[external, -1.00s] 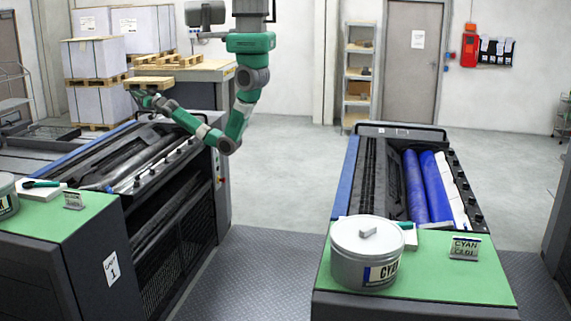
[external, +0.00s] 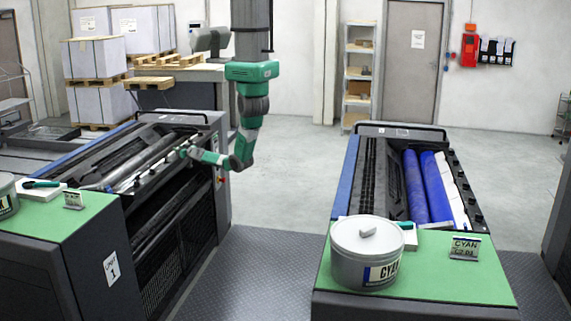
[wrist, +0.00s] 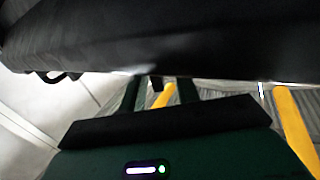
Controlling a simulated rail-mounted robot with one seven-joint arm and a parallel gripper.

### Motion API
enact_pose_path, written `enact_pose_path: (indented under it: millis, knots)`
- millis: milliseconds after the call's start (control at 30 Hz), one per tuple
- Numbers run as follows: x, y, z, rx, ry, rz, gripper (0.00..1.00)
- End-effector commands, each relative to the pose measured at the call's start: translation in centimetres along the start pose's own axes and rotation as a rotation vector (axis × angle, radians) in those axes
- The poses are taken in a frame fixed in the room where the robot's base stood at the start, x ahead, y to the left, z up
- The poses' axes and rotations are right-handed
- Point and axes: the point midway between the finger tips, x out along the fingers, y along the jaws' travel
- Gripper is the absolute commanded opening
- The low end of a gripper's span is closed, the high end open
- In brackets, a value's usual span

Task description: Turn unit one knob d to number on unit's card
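Unit one (external: 150,240) is the dark machine at the left, with a "UNIT 1" label (external: 111,268) on its front. Its card (external: 73,200) stands on the green top; the writing is too small to read. A row of small knobs runs along the unit's right upper edge; I cannot tell which is knob d. My gripper (external: 186,152) is at the far part of that edge. In the wrist view its two dark fingers (wrist: 160,92) are apart, with a small black piece (wrist: 157,84) between them, perhaps a knob. I cannot tell whether they touch it.
The aisle floor (external: 260,270) between the units is clear. Yellow stripes (wrist: 295,130) show below my gripper.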

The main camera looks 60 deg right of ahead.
Motion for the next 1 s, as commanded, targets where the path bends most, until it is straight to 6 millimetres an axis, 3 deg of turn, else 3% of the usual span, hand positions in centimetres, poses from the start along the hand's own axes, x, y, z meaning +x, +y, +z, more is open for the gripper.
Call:
enact_pose_path:
  millis: [167,433,467,600,633,1000]
  knots:
    - [2.1,0.0,0.2,-0.001,0.000,-0.001,0.32]
    - [2.3,0.0,0.0,0.000,-0.001,0.001,0.32]
    - [2.3,0.0,0.0,0.000,-0.001,0.001,0.30]
    - [2.3,0.0,0.0,-0.001,-0.001,0.001,0.02]
    - [2.3,0.0,0.0,-0.001,-0.001,0.001,0.00]
    - [2.3,0.1,-0.5,-0.001,-0.001,-0.045,0.00]
